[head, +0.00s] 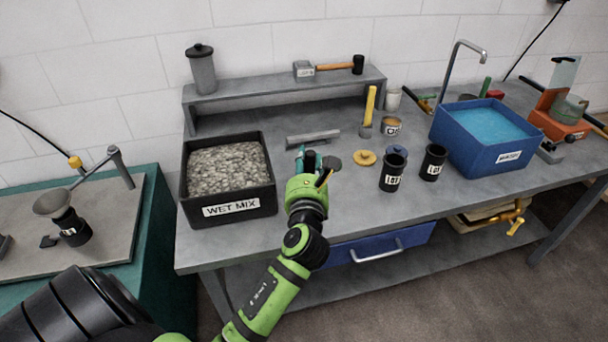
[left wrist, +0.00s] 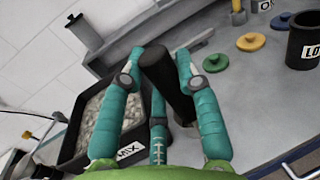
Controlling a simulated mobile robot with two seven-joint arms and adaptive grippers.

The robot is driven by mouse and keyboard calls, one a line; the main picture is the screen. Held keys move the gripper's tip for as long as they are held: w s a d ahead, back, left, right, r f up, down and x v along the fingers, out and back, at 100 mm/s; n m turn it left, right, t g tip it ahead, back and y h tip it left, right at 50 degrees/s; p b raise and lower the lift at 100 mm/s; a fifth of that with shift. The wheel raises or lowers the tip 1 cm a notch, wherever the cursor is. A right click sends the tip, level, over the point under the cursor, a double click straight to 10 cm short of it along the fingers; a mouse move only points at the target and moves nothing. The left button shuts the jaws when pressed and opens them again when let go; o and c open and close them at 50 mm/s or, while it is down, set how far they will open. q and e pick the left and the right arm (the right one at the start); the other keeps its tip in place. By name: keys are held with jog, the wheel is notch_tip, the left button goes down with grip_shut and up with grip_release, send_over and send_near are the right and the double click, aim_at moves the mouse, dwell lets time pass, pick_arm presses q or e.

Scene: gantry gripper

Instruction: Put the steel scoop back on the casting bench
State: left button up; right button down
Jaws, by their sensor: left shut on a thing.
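My left gripper (head: 312,160) is above the middle of the grey bench (head: 235,240), right of the wet mix tub. Its teal fingers are closed around a dark cylindrical handle, which I take to be the steel scoop's (left wrist: 168,85). The handle stands tilted between the fingers in the left wrist view. The scoop's bowl is hidden, and I cannot tell whether the scoop touches the bench. My right gripper is not in view.
The wet mix tub (head: 228,210) is left of my gripper. A grey bar (head: 313,138) lies behind it. A yellow lid (head: 365,157), black cups (head: 393,172) and a blue water basin (head: 488,155) are to the right. A raised shelf (head: 270,90) stands behind.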

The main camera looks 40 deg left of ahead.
pick_arm(q)
jog(key=shift+w+a+f+b, duration=0.15)
jog(key=shift+w+a+f, duration=0.2)
jog(key=shift+f, duration=0.6)
jog(key=shift+w+a+f+b, duration=0.15)
jog(key=shift+w+a+f, duration=0.2)
jog(key=shift+f, duration=0.6)
jog(key=shift+w+a+f+b, duration=0.15)
jog(key=shift+w+a+f, duration=0.15)
jog(key=shift+f, duration=0.65)
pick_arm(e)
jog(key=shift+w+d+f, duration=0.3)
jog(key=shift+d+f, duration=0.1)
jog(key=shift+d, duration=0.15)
pick_arm(q)
jog(key=shift+s+a+f, duration=0.1)
jog(key=o, duration=1.1)
